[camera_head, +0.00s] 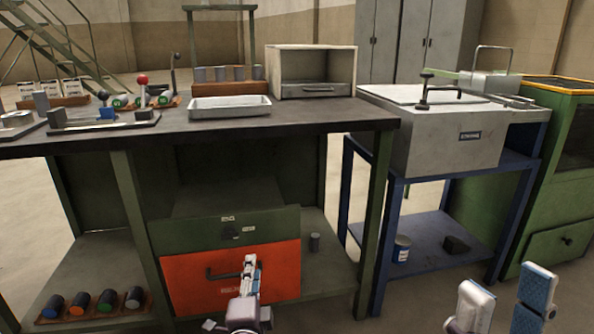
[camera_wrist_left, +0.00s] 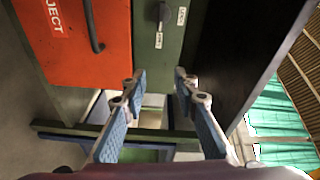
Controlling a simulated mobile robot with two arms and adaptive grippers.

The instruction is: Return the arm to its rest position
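My left gripper (camera_head: 250,264) is in front of the orange drawer (camera_head: 188,286) under the dark-topped workbench (camera_head: 330,114). In the head view it overlaps the drawer front beside the black handle. In the left wrist view its two fingers (camera_wrist_left: 159,76) are spread with nothing between them. There the orange front with its "REJECT" label (camera_wrist_left: 55,17) and black handle (camera_wrist_left: 93,28) lie to the left, apart from the fingers. My right gripper (camera_head: 505,282) is at the lower right of the head view, its two blue-and-white fingers apart and empty.
A green panel with a black knob (camera_head: 230,231) sits above the orange drawer. A white tray (camera_head: 230,111) and an open-front box (camera_head: 312,72) stand on the bench. A grey machine (camera_head: 440,140) on a blue stand is to the right. Floor shows between bench and stand.

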